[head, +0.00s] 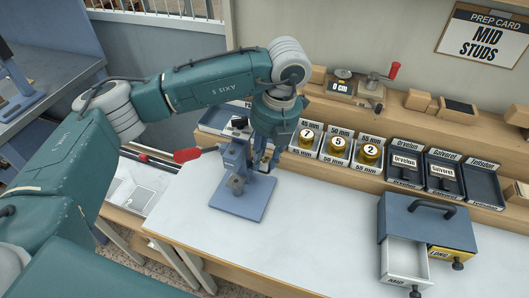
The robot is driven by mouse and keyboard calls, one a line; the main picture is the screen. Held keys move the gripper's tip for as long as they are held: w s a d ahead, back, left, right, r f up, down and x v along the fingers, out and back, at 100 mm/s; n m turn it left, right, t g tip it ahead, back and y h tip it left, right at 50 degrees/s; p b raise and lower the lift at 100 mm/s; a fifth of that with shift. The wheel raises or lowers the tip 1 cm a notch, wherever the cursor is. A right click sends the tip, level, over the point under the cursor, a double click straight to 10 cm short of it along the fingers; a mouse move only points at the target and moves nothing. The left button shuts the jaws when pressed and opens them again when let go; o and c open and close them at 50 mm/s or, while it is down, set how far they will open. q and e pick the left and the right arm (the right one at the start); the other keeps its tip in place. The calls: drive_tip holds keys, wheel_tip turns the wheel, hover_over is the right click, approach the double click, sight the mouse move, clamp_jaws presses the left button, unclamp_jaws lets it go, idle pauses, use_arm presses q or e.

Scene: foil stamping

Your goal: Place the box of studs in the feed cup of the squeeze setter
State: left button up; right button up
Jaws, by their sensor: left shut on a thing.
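The squeeze setter (237,165) is a blue-grey hand press with a red-knobbed lever, standing on a flat base at the left of the white worktop. My left gripper (266,160) points down right beside and behind the head of the setter. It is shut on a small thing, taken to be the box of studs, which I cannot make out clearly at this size. The feed cup is not clearly distinguishable. A blue-grey drawer cabinet (411,222) stands at the right with its MID drawer (406,261) pulled open; the drawer looks empty. My right gripper is not in view.
Behind the worktop (315,235) is a wooden shelf with labelled trays of brass weights (338,146) and dark trays (405,165). A LONG drawer (451,262) is also open a little. A prep card (484,36) reads MID STUDS. The middle of the worktop is clear.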

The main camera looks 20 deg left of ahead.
use_arm(q)
drive_tip(key=shift+f, duration=0.1)
drive_tip(key=shift+f+b, duration=0.15)
drive_tip(key=shift+b, duration=0.2)
drive_tip(key=o, duration=1)
drive_tip(key=shift+r+p, duration=0.35)
drive_tip(key=shift+d+r, duration=0.15)
drive_tip(key=shift+r, duration=0.15)
wheel_tip(320, 180, up, 11)
drive_tip(key=d+b, duration=0.1)
drive_tip(key=shift+d+b, duration=0.3)
